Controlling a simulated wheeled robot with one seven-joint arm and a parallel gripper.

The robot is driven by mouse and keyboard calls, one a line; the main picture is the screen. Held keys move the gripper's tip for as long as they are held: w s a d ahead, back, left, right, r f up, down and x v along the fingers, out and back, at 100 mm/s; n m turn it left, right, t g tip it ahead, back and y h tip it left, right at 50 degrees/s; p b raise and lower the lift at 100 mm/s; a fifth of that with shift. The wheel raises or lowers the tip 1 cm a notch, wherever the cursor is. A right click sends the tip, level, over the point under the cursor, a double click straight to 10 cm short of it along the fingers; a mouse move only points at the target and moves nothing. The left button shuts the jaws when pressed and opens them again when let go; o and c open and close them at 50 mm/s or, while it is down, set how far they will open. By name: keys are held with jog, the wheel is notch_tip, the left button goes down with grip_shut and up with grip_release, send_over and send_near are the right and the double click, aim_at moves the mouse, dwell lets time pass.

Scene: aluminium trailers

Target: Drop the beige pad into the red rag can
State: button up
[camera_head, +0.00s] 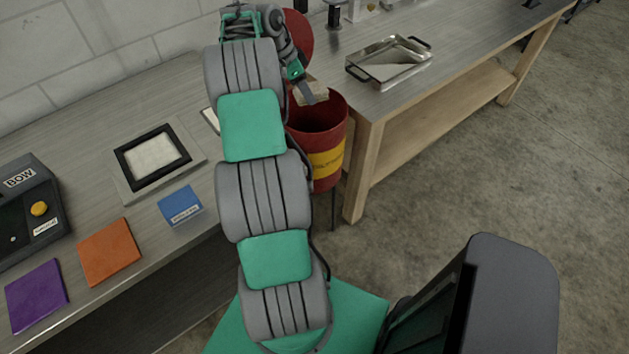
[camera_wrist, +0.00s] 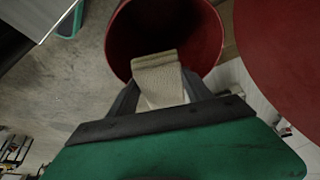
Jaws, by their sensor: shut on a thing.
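The red rag can (camera_head: 326,150) stands between the two benches with a yellow label band on its side. Its lid (camera_head: 298,38) is raised behind the opening. My gripper (camera_head: 307,88) is at the can's mouth, reaching in from the upper left. It is shut on the beige pad (camera_head: 313,93). In the wrist view the beige pad (camera_wrist: 158,80) is between the fingers, and its far end overlaps the near rim of the can's opening (camera_wrist: 165,30). The red lid (camera_wrist: 285,50) fills the upper right there. The inside of the can looks dark.
On the left bench are purple (camera_head: 36,294), orange (camera_head: 109,251) and blue (camera_head: 181,206) pads, a black-framed tray (camera_head: 152,153) and a dark device (camera_head: 28,210). A metal tray (camera_head: 389,62) sits on the right bench (camera_head: 420,90). The floor at right is clear.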

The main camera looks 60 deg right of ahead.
aim_at(297, 92)
notch_tip(297, 92, down, 6)
jog(key=b, duration=0.5)
jog(key=o, duration=1.3)
jog(key=shift+c, duration=0.2)
jog(key=p+v, duration=0.1)
jog(key=v, duration=0.6)
jog(key=shift+a+r, duration=0.1)
jog(key=shift+r, duration=0.25)
jog(key=shift+w, duration=0.1)
